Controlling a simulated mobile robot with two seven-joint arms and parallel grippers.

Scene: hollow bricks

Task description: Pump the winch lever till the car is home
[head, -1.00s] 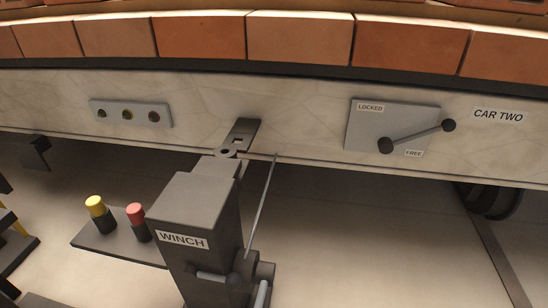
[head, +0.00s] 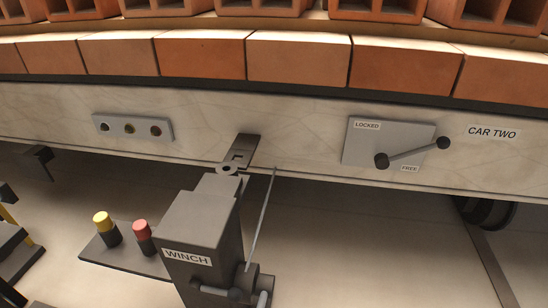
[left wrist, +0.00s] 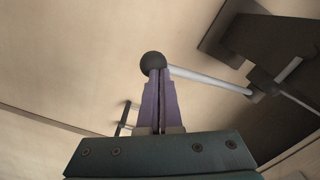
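The winch (head: 200,220) is a dark grey post with a WINCH label. It stands in front of the side of car two (head: 300,130). The grey winch lever (head: 262,299) runs off the bottom edge of the head view. In the left wrist view the lever (left wrist: 210,80) is a pale rod with a black ball knob (left wrist: 152,63) at its end. My left gripper (left wrist: 158,75) has its fingers close together at this knob and seems shut on it; the tips are partly hidden. A dark latch plate (head: 240,151) on the car lies just above the winch's top. My right gripper is not in view.
A lever panel (head: 390,142) marked LOCKED and FREE is on the car, its knob end near upper right. A three-lamp panel (head: 132,128) is at left. Yellow (head: 102,220) and red (head: 142,230) buttons stand left of the winch. Bricks (head: 380,8) load the car.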

